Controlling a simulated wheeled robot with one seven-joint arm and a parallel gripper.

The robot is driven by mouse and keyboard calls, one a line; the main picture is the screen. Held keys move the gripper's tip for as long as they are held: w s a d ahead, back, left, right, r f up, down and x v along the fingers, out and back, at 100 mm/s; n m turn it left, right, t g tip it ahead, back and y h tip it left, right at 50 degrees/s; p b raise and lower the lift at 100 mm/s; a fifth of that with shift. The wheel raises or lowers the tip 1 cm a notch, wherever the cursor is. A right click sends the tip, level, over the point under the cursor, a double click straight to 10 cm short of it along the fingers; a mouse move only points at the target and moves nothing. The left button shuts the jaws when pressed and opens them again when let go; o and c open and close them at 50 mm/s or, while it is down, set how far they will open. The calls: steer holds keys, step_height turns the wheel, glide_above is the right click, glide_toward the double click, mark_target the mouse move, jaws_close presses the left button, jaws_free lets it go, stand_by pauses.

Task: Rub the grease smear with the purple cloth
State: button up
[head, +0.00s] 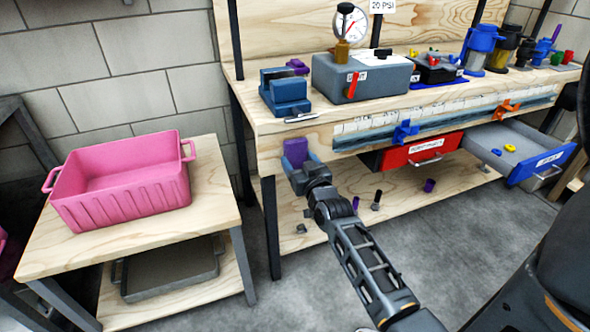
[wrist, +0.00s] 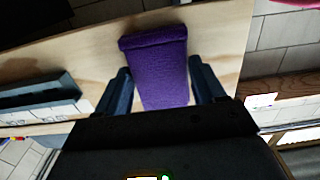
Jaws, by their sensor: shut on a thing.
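My gripper (head: 299,165) is shut on the purple cloth (head: 296,150), in front of the left end of the workbench's front edge. In the wrist view, the cloth (wrist: 160,65) stands up as a thick folded pad between the two blue-grey fingers (wrist: 160,78). Its far end is in front of pale wood; I cannot tell whether it touches it. I cannot make out the grease smear in either view; the cloth and gripper hide part of the wood.
On the workbench (head: 290,130) stand a blue vise (head: 285,92) and a grey box with a gauge (head: 365,77). A red drawer (head: 420,150) and an open blue-fronted drawer (head: 540,165) jut out at right. A pink bin (head: 125,195) sits on the left table (head: 205,215).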

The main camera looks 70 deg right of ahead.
steer(key=shift+s+d+b, duration=0.3)
steer(key=shift+s+b, duration=0.05)
steer(key=shift+b, duration=0.5)
steer(key=shift+w+d, duration=0.1)
steer(key=shift+r, duration=0.15)
steer(key=w+a+p, duration=0.1)
steer(key=p, duration=0.3)
steer(key=w+a+p, duration=0.1)
steer(key=w+p, duration=0.1)
steer(key=p, duration=0.2)
steer(key=shift+w+a+r, duration=0.1)
steer(key=shift+w+a, duration=0.1)
steer(key=shift+w, duration=0.1)
steer(key=p+v, duration=0.2)
steer(key=v, duration=0.4)
steer(key=shift+s+p, duration=0.2)
steer(key=shift+p, duration=0.2)
